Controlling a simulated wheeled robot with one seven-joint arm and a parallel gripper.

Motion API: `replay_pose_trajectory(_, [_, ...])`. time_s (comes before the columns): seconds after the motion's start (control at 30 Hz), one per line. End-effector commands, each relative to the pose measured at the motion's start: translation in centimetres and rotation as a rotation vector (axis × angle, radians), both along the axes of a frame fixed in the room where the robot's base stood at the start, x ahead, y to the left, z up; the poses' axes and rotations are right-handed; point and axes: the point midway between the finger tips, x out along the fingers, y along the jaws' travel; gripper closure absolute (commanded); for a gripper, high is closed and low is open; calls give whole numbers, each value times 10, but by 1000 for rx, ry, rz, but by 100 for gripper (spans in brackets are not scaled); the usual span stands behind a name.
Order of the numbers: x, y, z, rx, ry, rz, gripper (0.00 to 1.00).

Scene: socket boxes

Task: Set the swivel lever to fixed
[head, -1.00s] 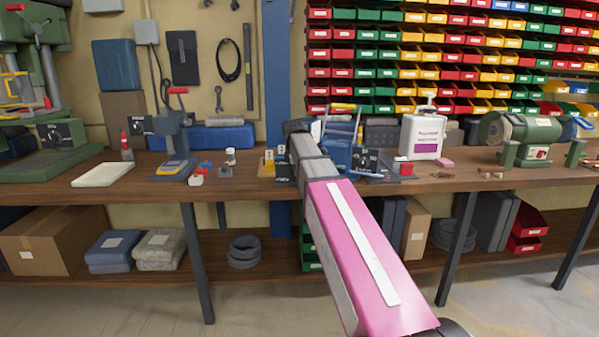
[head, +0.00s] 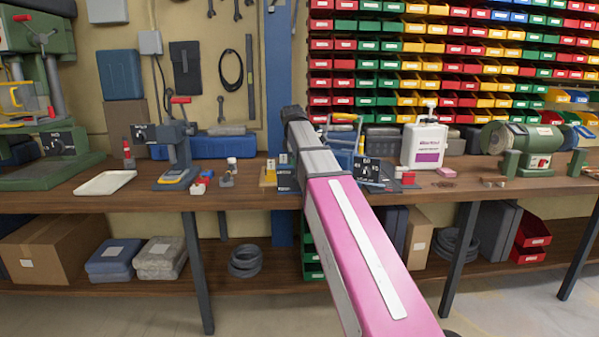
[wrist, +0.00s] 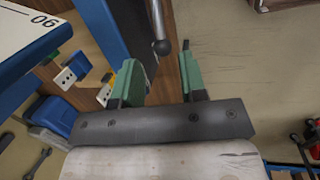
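In the wrist view a dark metal rod with a ball knob (wrist: 161,46) stands just beyond and between my fingertips. It looks like the swivel lever, but its marking cannot be read. My gripper (wrist: 160,72) has two green fingers set apart, with nothing between them. The knob appears clear of both fingers. A blue frame with a white plate marked 90 (wrist: 38,24) is at the upper left of the wrist view. In the head view blue equipment (head: 343,140) shows behind my pink arm, which hides much of it; my fingers are not visible there.
White socket blocks (wrist: 66,77) lie left of my fingers in the wrist view. A white bottle (head: 425,142) and a green grinder (head: 525,140) stand to the right on the bench (head: 450,188). A small press (head: 172,150) and white tray (head: 105,184) stand left.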

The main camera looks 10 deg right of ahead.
Motion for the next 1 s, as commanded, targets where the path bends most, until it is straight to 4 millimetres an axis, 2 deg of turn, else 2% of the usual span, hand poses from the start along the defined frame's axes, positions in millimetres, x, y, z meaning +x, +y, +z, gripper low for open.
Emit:
replay_pose_trajectory(0.2, [-3, 2, 17, 0, 0, 0, 61])
replay_pose_trajectory(0.5, [-3, 3, 19, 0, 0, 0, 61])
replay_pose_trajectory(0.53, [-3, 3, 19, 0, 0, 0, 65])
replay_pose_trajectory(0.63, [-3, 2, 20, 4, -2, -11, 97])
replay_pose_trajectory(0.67, [-3, 2, 20, 8, -4, -21, 100])
replay_pose_trajectory(0.77, [-3, 0, 24, 33, -16, -92, 100])
replay_pose_trajectory(1.0, [-1, -8, 42, 152, -61, -428, 100])
